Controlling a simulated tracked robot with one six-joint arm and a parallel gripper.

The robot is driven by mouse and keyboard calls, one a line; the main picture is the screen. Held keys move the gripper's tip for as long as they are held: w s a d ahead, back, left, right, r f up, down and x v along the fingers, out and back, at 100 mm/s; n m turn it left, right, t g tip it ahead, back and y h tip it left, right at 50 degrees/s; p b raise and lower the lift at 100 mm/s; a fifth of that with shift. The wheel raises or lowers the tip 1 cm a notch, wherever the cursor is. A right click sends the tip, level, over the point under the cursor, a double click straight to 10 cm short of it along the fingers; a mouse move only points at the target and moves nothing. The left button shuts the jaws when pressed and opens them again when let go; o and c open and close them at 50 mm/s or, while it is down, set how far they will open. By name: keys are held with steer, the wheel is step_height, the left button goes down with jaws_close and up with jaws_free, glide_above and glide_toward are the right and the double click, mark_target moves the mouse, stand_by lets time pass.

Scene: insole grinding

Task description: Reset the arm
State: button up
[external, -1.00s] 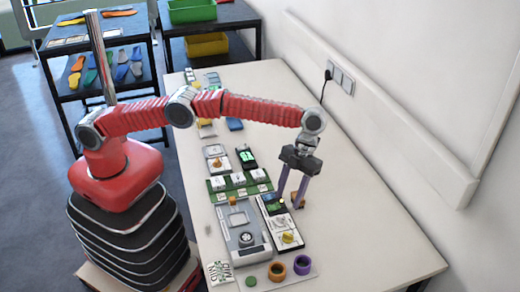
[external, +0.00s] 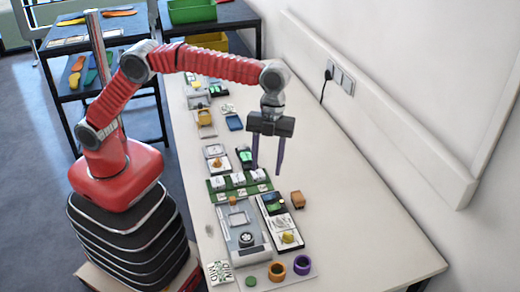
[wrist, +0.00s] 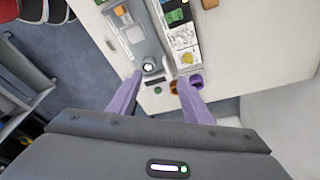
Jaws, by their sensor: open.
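My gripper (external: 267,172) is open and empty, its two purple fingers pointing down above the table near the green board. In the wrist view the purple fingers (wrist: 160,90) are spread apart with nothing between them. A small orange-brown block (external: 298,199) stands on the table to the right of the panel, apart from the fingers.
The white table (external: 370,230) is clear on its right side along the wall. An orange ring (external: 277,271) and a purple ring (external: 302,265) stand at the near end. Shelves with insoles (external: 97,64) and a green bin (external: 192,10) stand behind.

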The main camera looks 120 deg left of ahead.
steer(key=s+d+r+n+t+y, duration=0.1)
steer(key=s+d+r+n, duration=0.15)
steer(key=s, duration=0.35)
steer(key=s+d+r+n+t, duration=0.1)
steer(key=s+r+n, duration=0.25)
steer(key=s, duration=0.35)
steer(key=s+d+r+n+t+y, duration=0.1)
steer(key=s+d+r+n, duration=0.15)
steer(key=s, duration=0.35)
steer(key=s+f+n+t, duration=0.1)
steer(key=s+f+n, duration=0.2)
steer(key=s, duration=0.7)
steer(key=s+d+f+n+t, duration=0.1)
steer(key=s+f+n, duration=0.2)
steer(key=s, duration=0.7)
steer(key=shift+d+f+y, duration=0.15)
steer(key=shift+f+y, duration=0.25)
steer(key=shift+f, duration=0.2)
steer(key=shift+n, duration=0.25)
steer(key=shift+c, duration=0.3)
stand_by(0.4)
